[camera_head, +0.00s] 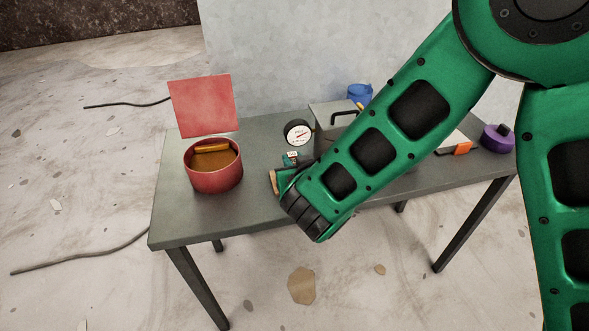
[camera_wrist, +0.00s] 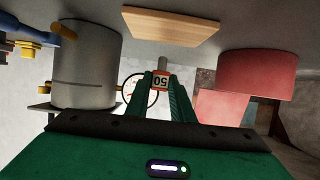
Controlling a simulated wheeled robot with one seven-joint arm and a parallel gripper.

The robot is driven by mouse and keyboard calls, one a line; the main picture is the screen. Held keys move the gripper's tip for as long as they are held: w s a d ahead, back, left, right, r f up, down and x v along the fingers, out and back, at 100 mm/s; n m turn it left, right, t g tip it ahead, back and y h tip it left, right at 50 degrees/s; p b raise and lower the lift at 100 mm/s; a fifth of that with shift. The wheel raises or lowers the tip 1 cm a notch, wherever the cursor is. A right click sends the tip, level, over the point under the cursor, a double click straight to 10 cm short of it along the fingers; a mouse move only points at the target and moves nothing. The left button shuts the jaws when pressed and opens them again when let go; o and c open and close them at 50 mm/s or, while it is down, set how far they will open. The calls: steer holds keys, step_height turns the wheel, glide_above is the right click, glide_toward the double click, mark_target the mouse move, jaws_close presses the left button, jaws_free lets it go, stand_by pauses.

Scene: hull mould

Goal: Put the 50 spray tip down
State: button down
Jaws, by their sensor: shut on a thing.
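The 50 spray tip (camera_wrist: 161,83) shows in the wrist view with an orange-edged white label, its number upside down, and a grey stub. My gripper (camera_wrist: 166,88) is shut on it, one green finger at each side. A pale wooden board (camera_wrist: 172,23) lies on the table just beyond the stub; I see a gap between them in the picture. In the head view, my arm hides most of my gripper and the tip, and only an edge of the wooden board (camera_head: 273,183) shows.
A red pot (camera_head: 214,178) with amber contents and a red panel (camera_head: 204,106) stands left. A gauge (camera_head: 298,132) and a grey container (camera_head: 334,112) stand behind my gripper. A purple roll (camera_head: 496,140) lies right. The table's (camera_head: 185,222) front-left part is clear.

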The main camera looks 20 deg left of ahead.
steer(key=shift+f, duration=1.55)
steer(key=shift+f, duration=0.1)
steer(key=c, duration=1.5)
jaws_free()
steer(key=shift+c, duration=0.2)
steer(key=v, duration=1.2)
